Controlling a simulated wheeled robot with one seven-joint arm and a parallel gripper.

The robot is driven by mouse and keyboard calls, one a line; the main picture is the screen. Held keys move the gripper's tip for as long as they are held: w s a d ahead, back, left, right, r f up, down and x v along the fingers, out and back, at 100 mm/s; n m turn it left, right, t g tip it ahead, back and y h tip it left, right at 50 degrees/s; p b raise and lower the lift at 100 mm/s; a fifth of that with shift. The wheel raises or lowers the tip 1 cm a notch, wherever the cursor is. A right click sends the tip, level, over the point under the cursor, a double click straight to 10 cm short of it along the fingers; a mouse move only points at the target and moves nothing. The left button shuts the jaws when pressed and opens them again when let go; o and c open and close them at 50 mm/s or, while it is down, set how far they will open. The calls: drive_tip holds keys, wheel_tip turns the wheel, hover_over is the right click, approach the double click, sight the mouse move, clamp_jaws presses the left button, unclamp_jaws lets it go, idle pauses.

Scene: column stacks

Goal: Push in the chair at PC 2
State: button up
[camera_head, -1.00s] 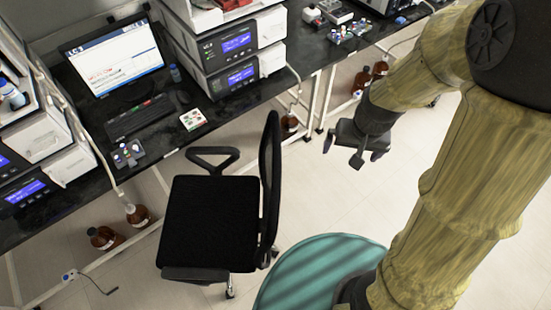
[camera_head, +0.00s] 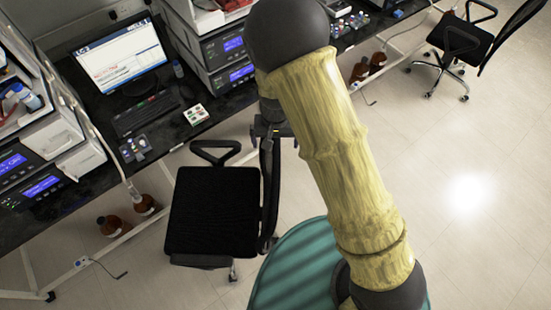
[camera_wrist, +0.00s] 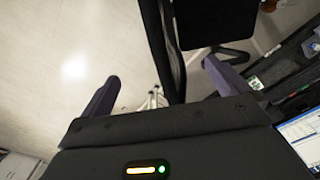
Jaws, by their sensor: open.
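A black office chair (camera_head: 212,210) with armrests stands at the bench in the head view, in front of a lit monitor (camera_head: 121,60). Its seat faces the bench side and its upright backrest (camera_head: 269,190) is on the right. My gripper (camera_head: 270,128) is at the top of the backrest, partly hidden by my arm. In the wrist view, my gripper (camera_wrist: 160,72) is open, with one finger on each side of the backrest (camera_wrist: 163,45). The seat (camera_wrist: 212,22) shows beyond it. I cannot tell whether the fingers touch the backrest.
The black bench (camera_head: 75,205) holds a keyboard (camera_head: 144,113) and stacked instruments (camera_head: 228,60). Brown bottles (camera_head: 110,225) stand on the floor under it. A second black chair (camera_head: 462,42) stands at the upper right. The floor (camera_head: 470,220) on the right is clear.

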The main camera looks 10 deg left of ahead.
sight(275, 158)
wheel_tip(275, 158, down, 13)
drive_tip(key=b, duration=1)
drive_tip(key=shift+f, duration=0.1)
drive_tip(key=shift+c, duration=0.2)
